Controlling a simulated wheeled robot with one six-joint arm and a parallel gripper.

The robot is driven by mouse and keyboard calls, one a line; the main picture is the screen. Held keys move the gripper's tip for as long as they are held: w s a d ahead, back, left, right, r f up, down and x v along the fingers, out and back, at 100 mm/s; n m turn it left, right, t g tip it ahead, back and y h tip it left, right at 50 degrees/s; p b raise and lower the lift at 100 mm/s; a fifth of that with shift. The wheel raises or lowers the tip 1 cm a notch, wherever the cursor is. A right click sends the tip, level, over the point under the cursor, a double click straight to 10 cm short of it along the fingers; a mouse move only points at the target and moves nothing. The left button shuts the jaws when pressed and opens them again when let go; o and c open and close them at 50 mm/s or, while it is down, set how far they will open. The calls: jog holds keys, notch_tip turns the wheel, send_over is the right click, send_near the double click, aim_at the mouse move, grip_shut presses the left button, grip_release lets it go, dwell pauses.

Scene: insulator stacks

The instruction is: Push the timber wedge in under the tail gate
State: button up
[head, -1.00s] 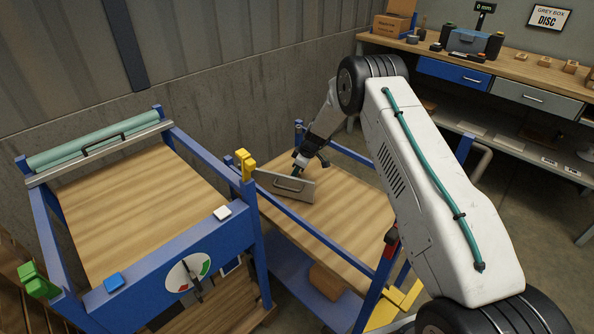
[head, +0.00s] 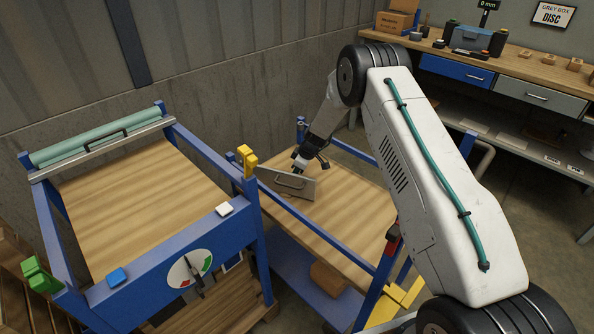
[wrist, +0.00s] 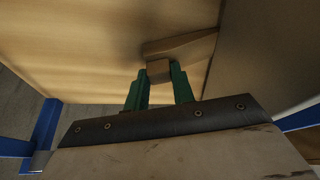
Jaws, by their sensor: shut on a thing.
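The timber wedge (wrist: 185,44) is a pale brown piece with a small block (wrist: 159,70) between the green fingers of my gripper (wrist: 160,84), which is shut on it. The wedge lies over the wooden deck, with its right end at or very near a grey-brown panel (wrist: 265,50), apparently the tail gate. Whether its end is under the panel I cannot tell. In the head view the tail gate (head: 270,181) is a grey plate with a handle, standing tilted on the right cart's deck. My gripper (head: 299,166) is just behind it; fingertips and wedge are hidden there.
The right cart has a wooden deck (head: 345,215) and blue rails. A blue frame with a wooden top (head: 140,205), green roll (head: 90,143) and dial (head: 190,268) stands at left. A workbench (head: 520,65) stands behind.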

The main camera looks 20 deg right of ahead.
jog(key=shift+s+a, duration=0.2)
jog(key=shift+s, duration=0.05)
jog(key=o, duration=1.1)
jog(key=shift+c, duration=0.2)
jog(key=shift+r, duration=0.1)
jog(key=s+r+m, duration=0.1)
jog(key=s+r, duration=0.3)
jog(key=r, duration=0.8)
jog(key=s+r+m, duration=0.1)
jog(key=s+r, duration=0.3)
jog(key=r, duration=0.7)
jog(key=s+r+m, duration=0.2)
jog(key=s+r, duration=1.1)
jog(key=s+r+m+h, duration=0.1)
jog(key=s+r, duration=0.2)
jog(key=s, duration=0.3)
jog(key=s+r+m+g, duration=0.1)
jog(key=s+r, duration=0.1)
jog(key=s, duration=0.5)
jog(key=s+r+m+h, duration=0.1)
jog(key=s+r, duration=0.2)
jog(key=s, duration=0.3)
jog(key=s+d+f+m+h, duration=0.1)
jog(key=s, duration=0.6)
jog(key=s+d+m, duration=0.1)
jog(key=s+m, duration=0.1)
jog(key=s, duration=0.6)
jog(key=shift+s+d+f+m+g+h, duration=0.25)
jog(key=shift+d+f+m+g+h, duration=0.05)
jog(key=shift+d+f+h, duration=0.1)
